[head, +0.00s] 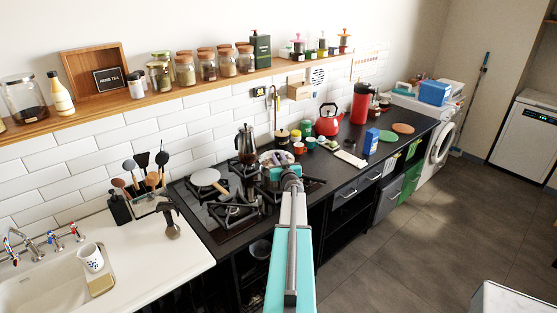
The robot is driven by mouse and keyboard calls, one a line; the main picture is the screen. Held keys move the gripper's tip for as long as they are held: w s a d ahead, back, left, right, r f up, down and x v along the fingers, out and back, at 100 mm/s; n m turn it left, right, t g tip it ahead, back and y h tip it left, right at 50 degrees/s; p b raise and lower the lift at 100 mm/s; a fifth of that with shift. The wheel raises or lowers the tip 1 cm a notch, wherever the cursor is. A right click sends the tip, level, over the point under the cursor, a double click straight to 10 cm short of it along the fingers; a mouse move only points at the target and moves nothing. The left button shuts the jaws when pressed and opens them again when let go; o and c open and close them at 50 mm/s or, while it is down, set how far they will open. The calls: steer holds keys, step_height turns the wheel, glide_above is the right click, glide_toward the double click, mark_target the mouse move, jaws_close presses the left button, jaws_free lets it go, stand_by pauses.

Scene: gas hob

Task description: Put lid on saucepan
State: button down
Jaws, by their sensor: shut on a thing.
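My gripper (281,163) is over the back right of the gas hob (222,215), at the end of my teal and white arm. It is shut on a silvery round thing (266,157) that looks like the lid, just beyond the wrist. The fingers and part of this thing are hidden by my arm. I cannot make out a separate saucepan below it, nor whether the two touch.
Cups (311,142), a red kettle (328,120) and a blue box (371,141) stand to the right. A utensil holder (147,198) and a hammer-like tool (170,221) are at left. A shelf of jars (185,70) runs above.

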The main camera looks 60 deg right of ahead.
steer(key=shift+f+b, duration=1)
steer(key=shift+f, duration=0.65)
steer(key=shift+p, duration=0.55)
stand_by(0.6)
steer(key=shift+f+p, duration=0.2)
steer(key=shift+p, duration=0.25)
stand_by(1.7)
steer(key=c, duration=1.1)
jaws_free()
steer(key=shift+s, duration=0.1)
